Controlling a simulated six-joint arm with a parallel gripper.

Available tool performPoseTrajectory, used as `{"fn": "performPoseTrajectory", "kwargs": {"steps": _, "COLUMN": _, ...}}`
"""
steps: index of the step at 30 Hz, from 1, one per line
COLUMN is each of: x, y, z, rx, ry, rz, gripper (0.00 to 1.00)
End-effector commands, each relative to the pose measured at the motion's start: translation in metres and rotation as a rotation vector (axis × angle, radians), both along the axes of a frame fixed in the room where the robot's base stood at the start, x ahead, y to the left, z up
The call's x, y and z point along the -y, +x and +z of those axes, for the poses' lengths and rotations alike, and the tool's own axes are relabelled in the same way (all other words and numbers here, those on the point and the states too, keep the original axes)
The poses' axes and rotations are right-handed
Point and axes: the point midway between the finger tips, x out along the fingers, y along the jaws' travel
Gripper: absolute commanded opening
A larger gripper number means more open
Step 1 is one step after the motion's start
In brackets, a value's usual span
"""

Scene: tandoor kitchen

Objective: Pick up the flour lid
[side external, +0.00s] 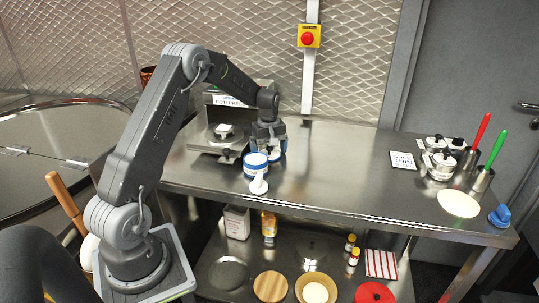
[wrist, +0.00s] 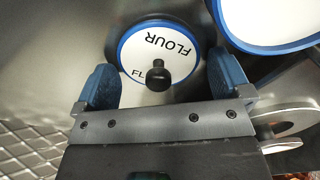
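The flour lid (wrist: 158,48) is a round white disc with a blue rim, black FLOUR lettering and a black knob (wrist: 157,75). In the wrist view it lies on the steel surface at upper middle. My gripper (wrist: 164,82) is open, with one blue finger on each side of the lid and the knob between them. The fingers look clear of the knob; the height gap is hard to judge. In the side view my gripper (side external: 268,143) points down behind a white tub with blue bands (side external: 256,170), which partly hides the lid area.
The tub's blue rim (wrist: 228,28) is close to the right finger in the wrist view. A press (side external: 222,132) stands left of my gripper, and a white scoop (side external: 259,184) is in front of the tub. Jars (side external: 440,165) and a flatbread (side external: 458,203) are far right. The table's middle is clear.

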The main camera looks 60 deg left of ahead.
Motion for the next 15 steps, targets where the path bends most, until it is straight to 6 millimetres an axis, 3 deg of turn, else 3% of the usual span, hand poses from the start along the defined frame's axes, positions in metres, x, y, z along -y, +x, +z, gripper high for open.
{"fn": "performPoseTrajectory", "kwargs": {"steps": 11, "x": -0.0001, "y": 0.0001, "z": 0.0005, "rx": 0.0, "ry": 0.0, "rz": 0.0, "gripper": 0.6}}
{"fn": "performPoseTrajectory", "kwargs": {"steps": 15, "x": -0.0001, "y": 0.0001, "z": 0.0006, "rx": 0.0, "ry": 0.0, "rz": 0.0, "gripper": 0.58}}
